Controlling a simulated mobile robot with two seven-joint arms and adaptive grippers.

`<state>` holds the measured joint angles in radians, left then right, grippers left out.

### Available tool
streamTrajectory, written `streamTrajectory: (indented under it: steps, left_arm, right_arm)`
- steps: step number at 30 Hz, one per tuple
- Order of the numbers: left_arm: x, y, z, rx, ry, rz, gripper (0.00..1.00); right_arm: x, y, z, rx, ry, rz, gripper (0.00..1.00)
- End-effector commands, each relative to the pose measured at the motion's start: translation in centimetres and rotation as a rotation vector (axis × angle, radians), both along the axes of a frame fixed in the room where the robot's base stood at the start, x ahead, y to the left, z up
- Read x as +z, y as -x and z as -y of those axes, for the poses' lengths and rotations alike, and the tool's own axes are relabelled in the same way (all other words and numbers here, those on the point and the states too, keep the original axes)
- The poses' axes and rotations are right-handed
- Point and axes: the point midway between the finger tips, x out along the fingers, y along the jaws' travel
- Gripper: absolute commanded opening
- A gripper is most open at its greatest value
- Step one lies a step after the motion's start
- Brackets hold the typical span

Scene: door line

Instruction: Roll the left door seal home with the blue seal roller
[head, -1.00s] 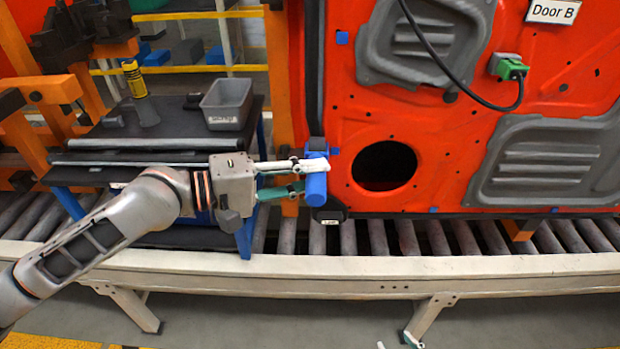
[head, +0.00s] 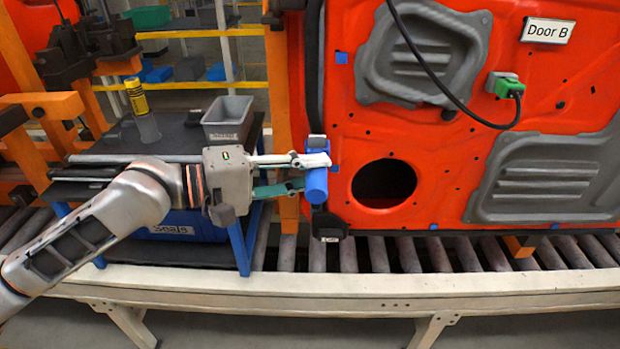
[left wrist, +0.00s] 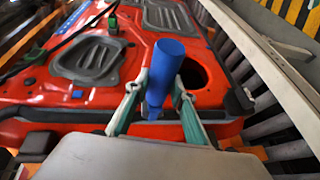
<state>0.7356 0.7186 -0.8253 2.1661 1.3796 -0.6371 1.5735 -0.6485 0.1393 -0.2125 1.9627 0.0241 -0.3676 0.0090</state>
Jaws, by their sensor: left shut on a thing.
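The blue seal roller (head: 317,184) is held upright between the fingers of my left gripper (head: 308,173), at the left edge of the red door (head: 440,150). It also shows in the left wrist view (left wrist: 166,65), between the fingers. The dark left door seal (head: 314,70) runs down that edge above the roller. A dark end with a pale label (head: 329,239) shows below it. The roller overlaps the seal line in the head view; I cannot tell whether it touches. The seal behind roller and fingers is hidden. My right gripper is not in view.
The roller conveyor (head: 370,255) runs beneath the door. A black cable (head: 425,55) hangs over the door to a green connector (head: 505,86).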

Motion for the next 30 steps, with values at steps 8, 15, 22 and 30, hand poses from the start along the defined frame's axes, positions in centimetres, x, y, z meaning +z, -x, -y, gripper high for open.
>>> streamTrajectory:
  steps: [8, 15, 22, 30]
  left_arm:
    - [1.2, -0.1, 0.0, 0.002, 0.001, 0.001, 0.00]
    - [2.2, -0.1, 0.0, 0.002, 0.001, 0.003, 0.00]
    - [3.7, 0.0, 0.0, 0.001, 0.001, 0.003, 0.00]
    - [4.4, 0.0, 0.0, 0.001, 0.001, 0.001, 0.00]
  right_arm:
    - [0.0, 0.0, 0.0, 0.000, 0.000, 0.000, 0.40]
    - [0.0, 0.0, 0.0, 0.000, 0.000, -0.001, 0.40]
    - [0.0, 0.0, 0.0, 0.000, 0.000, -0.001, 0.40]
    - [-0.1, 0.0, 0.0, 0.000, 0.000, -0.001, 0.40]
